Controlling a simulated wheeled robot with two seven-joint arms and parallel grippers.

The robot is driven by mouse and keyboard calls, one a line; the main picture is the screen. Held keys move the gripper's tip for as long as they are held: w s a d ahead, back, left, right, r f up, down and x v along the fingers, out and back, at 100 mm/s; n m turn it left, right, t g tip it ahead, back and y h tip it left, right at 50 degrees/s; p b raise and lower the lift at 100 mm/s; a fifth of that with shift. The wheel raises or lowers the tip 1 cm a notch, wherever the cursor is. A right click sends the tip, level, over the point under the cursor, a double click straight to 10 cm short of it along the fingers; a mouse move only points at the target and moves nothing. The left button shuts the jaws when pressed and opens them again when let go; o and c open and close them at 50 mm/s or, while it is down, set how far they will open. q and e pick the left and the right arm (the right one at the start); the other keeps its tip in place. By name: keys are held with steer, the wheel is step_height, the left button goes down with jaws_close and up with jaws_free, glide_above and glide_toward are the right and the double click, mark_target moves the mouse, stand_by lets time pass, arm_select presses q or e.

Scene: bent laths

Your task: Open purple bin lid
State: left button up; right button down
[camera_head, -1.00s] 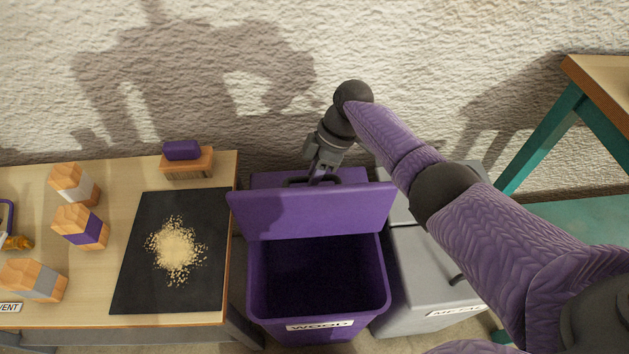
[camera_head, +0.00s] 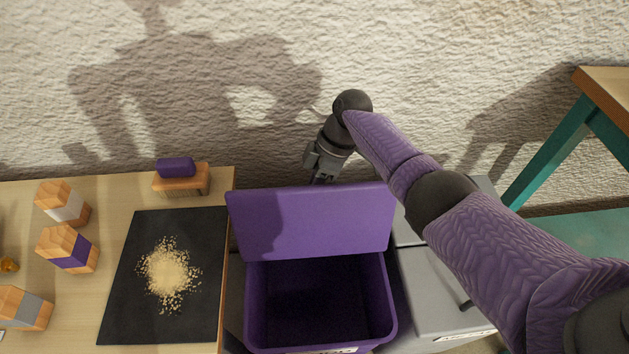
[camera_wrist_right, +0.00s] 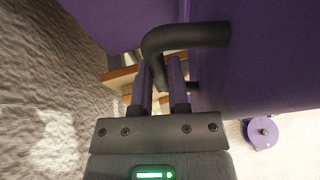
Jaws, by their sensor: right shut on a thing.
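The purple bin (camera_head: 390,305) stands with its mouth uncovered and its dark inside visible. Its purple lid (camera_head: 312,222) stands raised at the back of the bin, its broad face toward the head camera. My right gripper (camera_head: 321,175) is behind the lid's top edge in the head view. In the right wrist view my right gripper (camera_wrist_right: 160,85) is shut on the black bent handle (camera_wrist_right: 185,38) of the lid. The handle is hidden behind the lid in the head view. My left gripper is in neither view.
A grey bin (camera_head: 440,295) stands right of the purple bin. A wooden table (camera_head: 110,195) at left carries a black mat (camera_head: 135,320) with shavings (camera_head: 168,273), a brush (camera_head: 180,180) and several wooden blocks (camera_head: 68,248). A textured wall (camera_head: 420,50) is close behind my right gripper.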

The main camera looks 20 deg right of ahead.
steer(key=c, duration=0.6)
jaws_free()
steer(key=shift+r, duration=0.15)
steer(key=p+v, duration=0.3)
steer(key=v, duration=0.7)
